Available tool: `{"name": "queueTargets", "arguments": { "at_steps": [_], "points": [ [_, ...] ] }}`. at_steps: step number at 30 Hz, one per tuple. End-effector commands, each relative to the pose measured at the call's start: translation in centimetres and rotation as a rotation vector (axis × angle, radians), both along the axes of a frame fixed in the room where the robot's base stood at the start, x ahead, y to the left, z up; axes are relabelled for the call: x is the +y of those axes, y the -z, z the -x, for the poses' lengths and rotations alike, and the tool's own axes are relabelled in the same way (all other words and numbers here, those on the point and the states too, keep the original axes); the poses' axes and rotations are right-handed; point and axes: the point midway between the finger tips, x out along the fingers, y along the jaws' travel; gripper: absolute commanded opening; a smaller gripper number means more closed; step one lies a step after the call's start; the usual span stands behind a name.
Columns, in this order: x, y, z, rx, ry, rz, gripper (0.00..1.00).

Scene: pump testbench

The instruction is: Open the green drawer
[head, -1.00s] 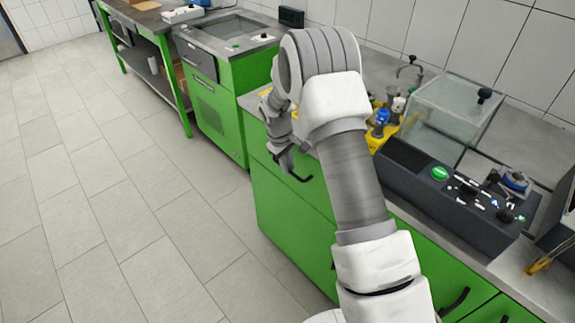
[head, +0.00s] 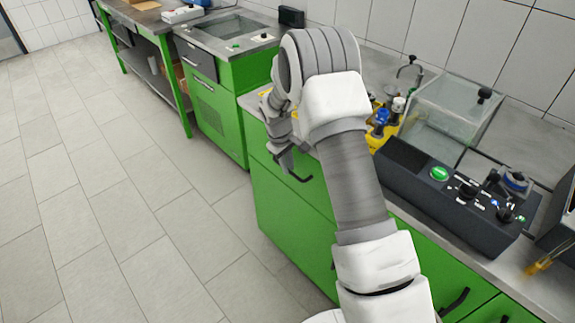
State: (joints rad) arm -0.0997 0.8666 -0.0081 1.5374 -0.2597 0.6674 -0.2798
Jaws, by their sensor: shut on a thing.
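The green drawer (head: 318,197) is in the upper part of the green cabinet under the worktop, near the middle of the head view. Its dark bar handle (head: 303,179) shows partly beside my fingers. My gripper (head: 286,163) points down at the drawer front and is shut on the handle. My arm hides much of the drawer and part of the handle, and the grip itself is small in the picture. I see no clear gap at the drawer front.
The tiled floor (head: 120,220) to the left is clear. A green machine cabinet (head: 215,115) stands farther back. On the worktop are a yellow tray (head: 378,138) with bottles, a clear box (head: 440,110) and a dark control panel (head: 450,195). Another dark handle (head: 455,302) sticks out at lower right.

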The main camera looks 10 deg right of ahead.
Motion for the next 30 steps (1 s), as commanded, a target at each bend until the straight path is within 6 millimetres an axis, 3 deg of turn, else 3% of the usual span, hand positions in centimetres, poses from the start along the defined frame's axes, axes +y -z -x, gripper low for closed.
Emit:
{"name": "queueTargets", "arguments": {
  "at_steps": [11, 17, 23, 30],
  "points": [
    [0.0, 0.0, 0.0, -0.001, 0.0, -0.001, 0.0],
    [1.1, 0.0, 0.6, 0.0, -0.003, -0.001, 0.0],
    [4.1, 0.1, 2.5, 0.001, -0.006, 0.0, 0.0],
    [9.5, 0.1, 5.9, 0.0, -0.008, -0.001, 0.0]
  ]
}}
